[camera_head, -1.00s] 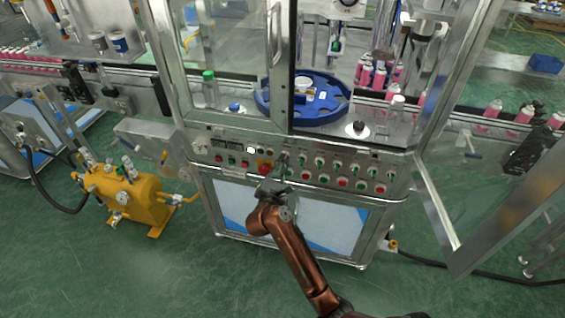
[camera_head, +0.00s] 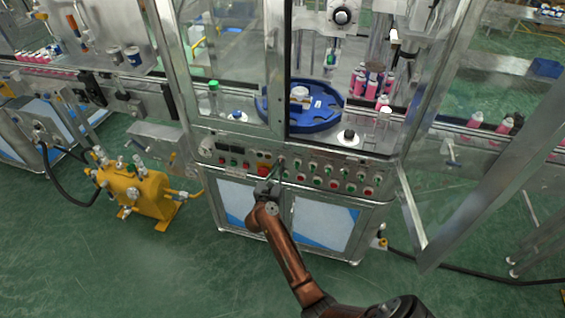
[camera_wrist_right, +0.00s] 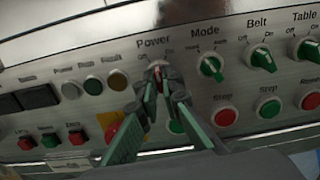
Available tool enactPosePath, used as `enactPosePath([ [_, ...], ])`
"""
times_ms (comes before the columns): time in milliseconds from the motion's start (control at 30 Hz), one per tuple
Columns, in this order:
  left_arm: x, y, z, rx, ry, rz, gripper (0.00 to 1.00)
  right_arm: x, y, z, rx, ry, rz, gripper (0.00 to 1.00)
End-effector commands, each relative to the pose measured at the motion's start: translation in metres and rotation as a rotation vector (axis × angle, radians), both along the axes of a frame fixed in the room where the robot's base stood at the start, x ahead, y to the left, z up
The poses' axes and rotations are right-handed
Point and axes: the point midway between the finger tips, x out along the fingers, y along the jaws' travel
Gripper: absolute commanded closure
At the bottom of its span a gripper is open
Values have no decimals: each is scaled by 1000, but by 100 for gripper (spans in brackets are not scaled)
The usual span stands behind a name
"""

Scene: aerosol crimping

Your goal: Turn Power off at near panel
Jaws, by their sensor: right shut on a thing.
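The near panel (camera_head: 215,150) is a metal control strip on the front of the machine, with rows of buttons and knobs. In the right wrist view, the Power knob (camera_wrist_right: 157,66) sits under the "Power" label with Off and On marks. My right gripper (camera_wrist_right: 162,84) has its dark fingertips closed around this knob, covering most of it, so its exact setting is unclear. In the head view, my right gripper (camera_head: 279,170) reaches the panel from below. My left gripper is not in view.
Green Mode (camera_wrist_right: 211,66), Belt (camera_wrist_right: 263,58) and Table (camera_wrist_right: 309,50) knobs sit to the right of Power. A red knob (camera_wrist_right: 112,130) lies close by at lower left. An open glass door (camera_head: 440,190) stands right of the panel; a yellow tank (camera_head: 135,193) stands left.

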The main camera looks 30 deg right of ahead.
Motion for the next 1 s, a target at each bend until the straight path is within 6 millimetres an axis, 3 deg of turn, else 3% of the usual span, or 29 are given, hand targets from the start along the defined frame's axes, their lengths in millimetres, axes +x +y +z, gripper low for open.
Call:
enactPosePath([
  [100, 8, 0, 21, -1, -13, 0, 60, -1, 1, 4, -64, 82, 0, 100],
  [400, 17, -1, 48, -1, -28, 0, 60, -1, 1, 2, -209, 251, -1, 100],
  [1000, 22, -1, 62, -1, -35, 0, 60, -1, 1, -3, -306, 366, 0, 100],
])
